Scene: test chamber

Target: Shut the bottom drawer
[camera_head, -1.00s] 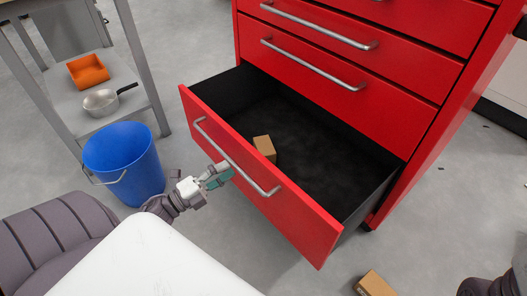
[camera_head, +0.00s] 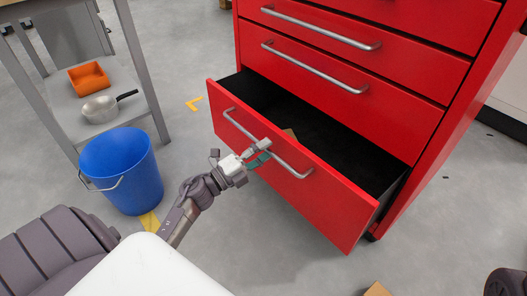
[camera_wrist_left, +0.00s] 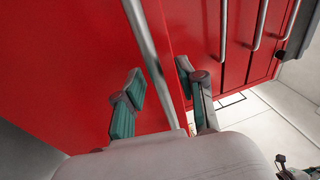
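The bottom drawer (camera_head: 310,197) of the red cabinet stands partly open, with its dark inside showing. Its silver bar handle (camera_head: 292,166) runs across the red front; the handle also crosses the left wrist view (camera_wrist_left: 150,50). My left gripper (camera_head: 262,155) is at the drawer front, by the middle of the handle. In the left wrist view its two green-padded fingers (camera_wrist_left: 160,78) are apart, one on each side of the handle. A small brown box (camera_head: 289,133) lies inside the drawer, mostly hidden by the front.
The upper drawers (camera_head: 350,60) are shut. A blue bucket (camera_head: 122,170) stands on the floor at left, beside a grey shelf with an orange bin (camera_head: 88,78) and a pan (camera_head: 100,108). Another brown box (camera_head: 377,289) is on the floor at the bottom edge.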

